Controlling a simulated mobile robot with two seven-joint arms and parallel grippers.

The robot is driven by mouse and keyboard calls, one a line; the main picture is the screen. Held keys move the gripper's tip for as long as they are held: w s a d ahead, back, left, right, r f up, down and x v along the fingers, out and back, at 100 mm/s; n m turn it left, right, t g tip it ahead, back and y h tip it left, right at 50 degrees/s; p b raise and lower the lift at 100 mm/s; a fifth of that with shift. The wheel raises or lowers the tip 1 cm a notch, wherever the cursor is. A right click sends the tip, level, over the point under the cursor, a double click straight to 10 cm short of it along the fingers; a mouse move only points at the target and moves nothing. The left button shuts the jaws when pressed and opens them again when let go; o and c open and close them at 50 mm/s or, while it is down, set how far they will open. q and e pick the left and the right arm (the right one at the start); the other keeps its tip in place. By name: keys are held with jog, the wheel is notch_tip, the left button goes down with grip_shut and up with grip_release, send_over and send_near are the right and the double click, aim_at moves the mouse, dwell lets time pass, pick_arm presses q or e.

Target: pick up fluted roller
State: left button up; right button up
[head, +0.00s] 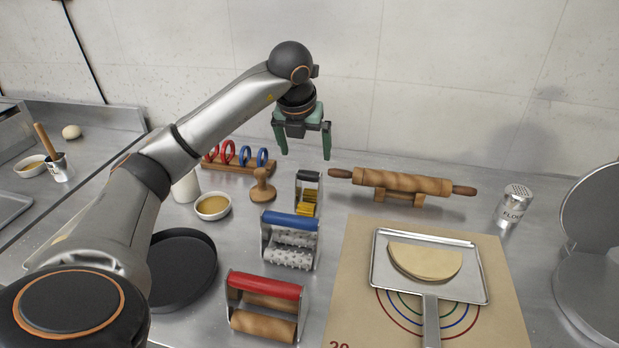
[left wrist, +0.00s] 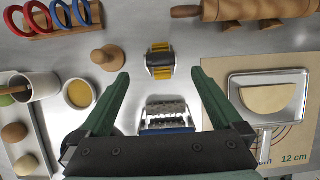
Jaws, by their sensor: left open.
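The fluted roller appears to be the small tool with a black handle and a ridged yellow roller (head: 307,206). It stands upright on the steel counter (head: 340,200), and in the left wrist view it shows from above (left wrist: 160,62) between and just beyond my fingertips. My left gripper (head: 305,153) is open and empty, with green fingers pointing down, in the air above the fluted roller. It touches nothing, and the fingers also show in the left wrist view (left wrist: 161,74). My right gripper is not in view.
A blue-handled spiked roller (head: 290,240) and a red-handled wooden roller (head: 264,306) stand nearer. A wooden stamp (head: 263,188) and bowl (head: 212,206) are to the left. A rolling pin (head: 400,182) and a metal peel (head: 474,284) with dough are to the right.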

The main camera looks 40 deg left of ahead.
aim_at(308, 174)
pick_arm(q)
jog(key=x, duration=0.7)
jog(key=shift+p+x, duration=0.75)
jog(key=shift+x, duration=1.9)
jog(key=shift+d, duration=0.1)
grip_shut()
